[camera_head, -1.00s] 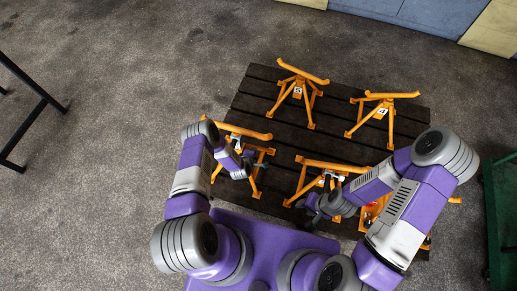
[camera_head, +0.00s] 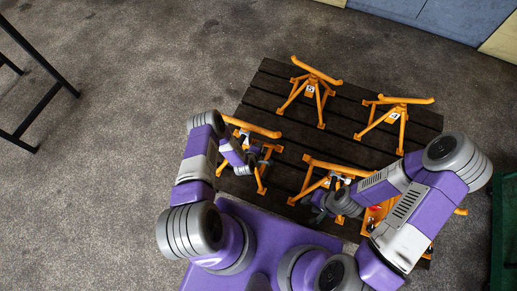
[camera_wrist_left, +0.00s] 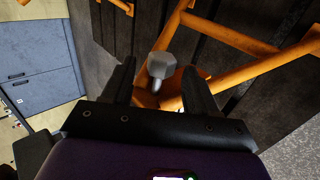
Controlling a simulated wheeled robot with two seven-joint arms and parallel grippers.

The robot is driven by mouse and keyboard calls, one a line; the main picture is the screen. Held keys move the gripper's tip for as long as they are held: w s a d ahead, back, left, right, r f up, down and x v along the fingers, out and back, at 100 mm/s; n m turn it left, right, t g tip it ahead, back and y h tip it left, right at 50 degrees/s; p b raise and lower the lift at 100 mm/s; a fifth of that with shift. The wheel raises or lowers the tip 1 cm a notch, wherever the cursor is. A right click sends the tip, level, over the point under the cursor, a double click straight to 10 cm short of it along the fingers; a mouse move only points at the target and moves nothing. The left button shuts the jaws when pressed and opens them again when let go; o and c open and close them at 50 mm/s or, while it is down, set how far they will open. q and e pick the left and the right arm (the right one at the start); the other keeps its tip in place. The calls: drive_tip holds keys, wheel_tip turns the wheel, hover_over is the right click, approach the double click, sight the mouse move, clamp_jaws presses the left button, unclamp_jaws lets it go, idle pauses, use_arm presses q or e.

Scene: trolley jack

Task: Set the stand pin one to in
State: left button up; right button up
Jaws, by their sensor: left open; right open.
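Orange stands are on a dark slatted platform (camera_head: 350,112). My left gripper (camera_head: 250,163) is at the front left stand (camera_head: 250,127) in the head view. In the left wrist view, the left gripper (camera_wrist_left: 158,84) is open, with a grey-headed pin (camera_wrist_left: 160,66) between its fingers, against orange stand tubes (camera_wrist_left: 240,75). I cannot tell whether the fingers touch the pin. My right gripper (camera_head: 320,203) is open beside the front middle stand (camera_head: 338,166). The front stands' numbers are not readable, so I cannot tell which is one.
Two back stands, labelled 5 (camera_head: 317,72) and 4 (camera_head: 405,100), stand upright behind. Another orange item (camera_head: 376,214) is partly hidden by my right arm. A dark metal frame (camera_head: 38,90) is at left, a green one (camera_head: 505,225) at right. Open floor lies left of the platform.

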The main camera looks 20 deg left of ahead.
use_arm(q)
drive_tip(key=p+v, duration=0.2)
drive_tip(key=v, duration=0.4)
drive_tip(key=shift+r, duration=0.25)
drive_tip(key=shift+s, duration=0.1)
